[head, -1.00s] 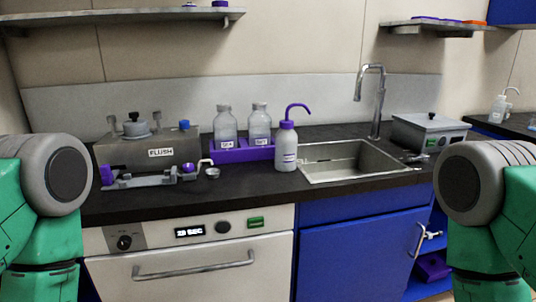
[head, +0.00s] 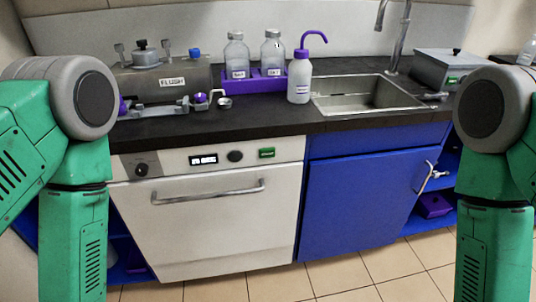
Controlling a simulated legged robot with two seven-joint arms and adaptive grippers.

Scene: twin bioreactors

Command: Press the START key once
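A green rectangular key (head: 266,153) sits at the right of the control panel on the white front-loading appliance (head: 215,220) under the counter. Its lettering is too small to read, so I cannot confirm that it says START. Left of it are a dark round knob or button (head: 235,156), a lit display (head: 203,160) with unclear text, and a dial (head: 141,170). Only my green arm links show, at the left and right edges. Both grippers are out of view, and nothing of mine covers the key.
The appliance's bar handle (head: 208,192) sticks out below the panel. On the dark counter (head: 260,119) stand a FLUSH unit (head: 165,90), two bottles in a purple rack (head: 240,87), a wash bottle (head: 300,75) and a sink (head: 360,95). The tiled floor (head: 330,275) in front is clear.

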